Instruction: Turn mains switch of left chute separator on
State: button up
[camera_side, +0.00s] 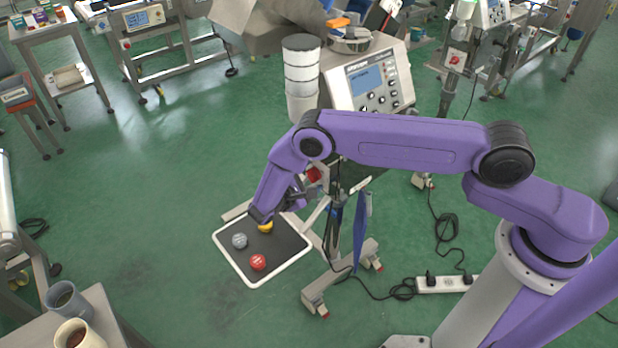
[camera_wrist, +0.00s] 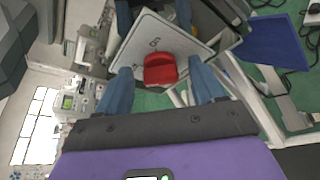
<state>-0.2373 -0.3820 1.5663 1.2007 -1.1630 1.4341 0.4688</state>
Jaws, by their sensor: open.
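A red rotary switch (camera_wrist: 160,68) sits on a pale grey plate (camera_wrist: 190,45) in the wrist view. It lies between the two blue fingers of my gripper (camera_wrist: 161,80), which are open with a gap on each side of it. I cannot tell how deep the fingers reach around it. In the side view the red switch (camera_side: 314,174) shows below the central separator's control panel (camera_side: 372,80), partly hidden by my arm. My gripper (camera_side: 298,190) is just left of and below it there.
Below my gripper is a dark tray (camera_side: 285,262) with a white rim, holding grey, red and yellow balls. A blue panel (camera_side: 362,230) hangs from the stand. Cables and a power strip (camera_side: 447,284) lie on the floor. Another machine (camera_side: 455,59) with a red switch stands behind right.

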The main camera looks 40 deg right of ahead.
jog(key=shift+d, duration=0.1)
jog(key=c, duration=1.1)
jog(key=shift+o, duration=0.2)
